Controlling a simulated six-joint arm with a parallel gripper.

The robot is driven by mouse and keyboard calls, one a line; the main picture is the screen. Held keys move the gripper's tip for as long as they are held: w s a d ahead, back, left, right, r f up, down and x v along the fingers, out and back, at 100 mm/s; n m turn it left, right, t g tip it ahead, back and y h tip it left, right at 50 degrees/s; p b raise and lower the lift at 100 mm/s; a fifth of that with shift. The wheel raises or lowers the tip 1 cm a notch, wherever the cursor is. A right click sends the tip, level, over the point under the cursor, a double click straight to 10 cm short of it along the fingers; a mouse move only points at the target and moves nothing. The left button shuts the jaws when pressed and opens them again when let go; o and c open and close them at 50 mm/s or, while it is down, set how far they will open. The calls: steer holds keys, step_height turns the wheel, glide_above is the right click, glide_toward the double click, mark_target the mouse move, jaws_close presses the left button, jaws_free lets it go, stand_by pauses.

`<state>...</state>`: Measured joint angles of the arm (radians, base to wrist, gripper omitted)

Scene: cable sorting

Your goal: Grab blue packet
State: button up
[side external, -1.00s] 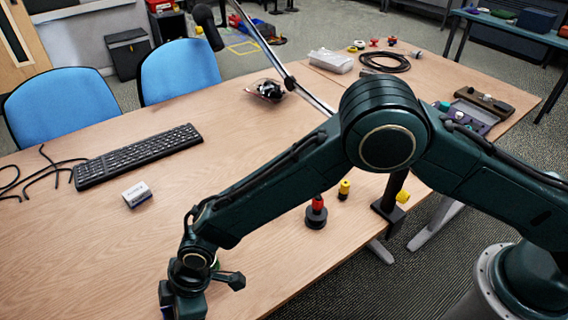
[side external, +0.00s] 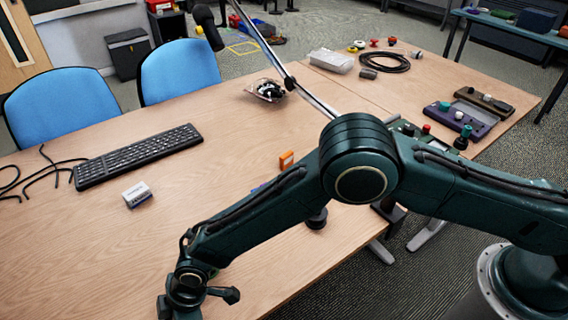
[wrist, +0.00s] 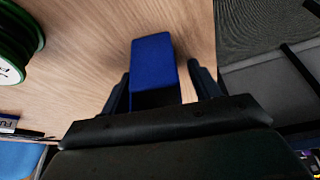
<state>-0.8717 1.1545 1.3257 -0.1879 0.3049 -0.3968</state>
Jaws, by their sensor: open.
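A blue packet (wrist: 154,62), a box-like block, lies on the wooden table in the wrist view. It sits between the two black fingers of my gripper (wrist: 159,72), which are open with one finger on each side. Small gaps seem to show beside it, but I cannot tell whether either finger touches it. In the side external view my gripper (side external: 180,306) is at the bottom edge, with its fingertips cut off. The blue packet cannot be made out beside it there.
A green spool (wrist: 16,45) lies left of the packet; the table edge is to its right. A keyboard (side external: 137,155), a small white box (side external: 137,194) and an orange block (side external: 286,160) are on the table. The wood left of my arm is mostly clear.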

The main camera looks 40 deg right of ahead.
steer(key=c, duration=1.1)
steer(key=shift+o, duration=0.2)
steer(key=shift+r, duration=0.1)
step_height(320, 180, up, 20)
stand_by(0.4)
